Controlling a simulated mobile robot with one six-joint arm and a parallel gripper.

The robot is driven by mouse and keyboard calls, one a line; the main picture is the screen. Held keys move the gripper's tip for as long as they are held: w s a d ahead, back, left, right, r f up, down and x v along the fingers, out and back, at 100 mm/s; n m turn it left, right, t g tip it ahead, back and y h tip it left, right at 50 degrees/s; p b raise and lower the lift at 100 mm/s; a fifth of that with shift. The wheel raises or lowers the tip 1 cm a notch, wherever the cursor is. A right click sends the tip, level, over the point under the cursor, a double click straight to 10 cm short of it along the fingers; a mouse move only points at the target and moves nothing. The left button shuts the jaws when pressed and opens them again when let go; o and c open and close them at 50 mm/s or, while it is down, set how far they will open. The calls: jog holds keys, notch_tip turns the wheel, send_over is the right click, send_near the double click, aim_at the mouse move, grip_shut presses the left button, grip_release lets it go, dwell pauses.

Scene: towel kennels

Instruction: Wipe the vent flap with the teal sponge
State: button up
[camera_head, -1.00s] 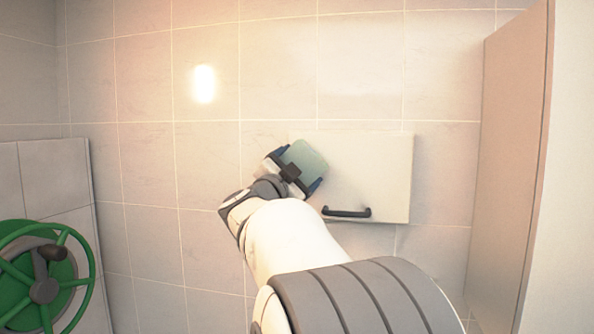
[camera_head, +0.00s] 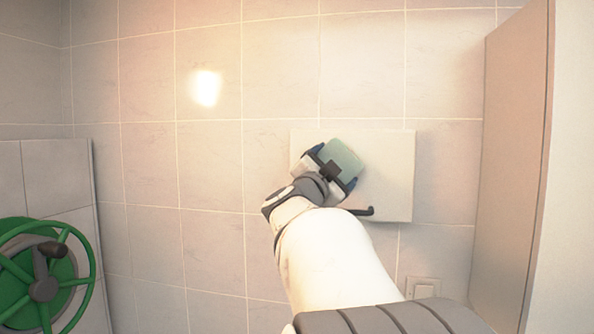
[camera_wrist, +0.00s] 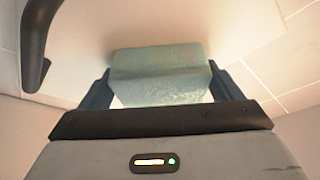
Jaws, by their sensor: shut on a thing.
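The vent flap (camera_head: 390,170) is a pale, flat rectangular panel on the tiled wall, with a dark handle (camera_head: 364,211) near its lower edge. My gripper (camera_head: 335,168) is in front of the flap's left half, shut on the teal sponge (camera_head: 342,156). In the wrist view the sponge (camera_wrist: 160,75) sits between the two dark fingers, its far side at or close to the pale flap surface (camera_wrist: 190,25). I cannot tell whether it touches. The dark handle also shows at the upper left of the wrist view (camera_wrist: 35,45). My arm hides part of the handle.
A green handwheel (camera_head: 45,280) is on a tiled block at the lower left. A tall beige panel (camera_head: 510,150) stands out from the wall at the right. A light switch plate (camera_head: 422,287) is below the flap. The wall above the flap is clear.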

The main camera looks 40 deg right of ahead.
jog(key=shift+w+a+p, duration=0.6)
jog(key=shift+w+a, duration=0.4)
jog(key=shift+w, duration=0.25)
jog(key=w+a+p, duration=0.1)
jog(key=w+a, duration=0.2)
jog(key=shift+w, duration=0.2)
jog(key=s+a, duration=0.4)
jog(key=shift+a+b, duration=0.3)
jog(key=shift+b, duration=0.1)
jog(key=shift+s+a, duration=0.95)
jog(key=shift+a, duration=0.2)
